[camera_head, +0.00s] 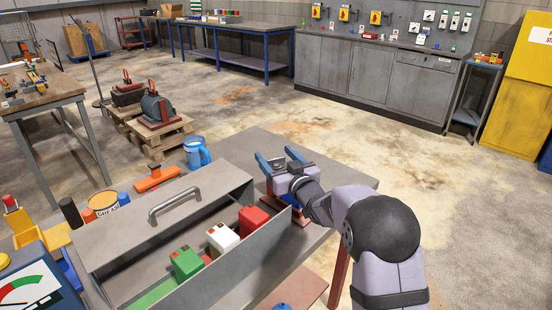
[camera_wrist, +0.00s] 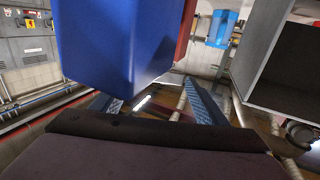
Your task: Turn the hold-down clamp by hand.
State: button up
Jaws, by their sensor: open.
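My gripper (camera_head: 280,158) is over the near grey workbench, just beyond the right end of the open grey metal box. Its two blue fingers are spread apart with nothing seen between them. In the wrist view my gripper (camera_wrist: 155,98) shows its fingers apart below a large blue block (camera_wrist: 115,45) very close to the camera. A red part (camera_wrist: 186,28) stands along the block's right side. In the head view a red base (camera_head: 299,214) shows under my wrist. I cannot pick out the hold-down clamp for certain; my gripper hides part of this spot.
The open grey box (camera_head: 205,290) holds green, white and red blocks, with its handled lid (camera_head: 120,235) on the left. A blue can (camera_head: 196,153) and an orange tool (camera_head: 157,179) stand behind. The bench corner right of my gripper is clear.

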notch_tip(320, 180, up, 10)
jog(key=shift+f, duration=0.15)
dwell(0.3)
notch_tip(320, 180, up, 6)
jog(key=p, duration=0.7)
send_over(281, 158)
jog(key=d+h+p, duration=0.1)
jog(key=p, duration=0.3)
jog(key=s+f+g+p, duration=0.35)
jog(key=s+f, duration=0.45)
jog(key=f, duration=0.5)
jog(key=shift+g+h, duration=0.25)
jog(key=shift+h, duration=0.05)
jog(key=shift+d+p+x, duration=0.2)
jog(key=shift+p+x, duration=0.2)
jog(key=shift+x, duration=1.3)
jog(key=shift+d+p+x, duration=0.15)
jog(key=shift+p+x, duration=0.25)
jog(key=shift+x, duration=1.35)
jog(key=shift+w+f, duration=0.1)
jog(key=shift+c, duration=0.3)
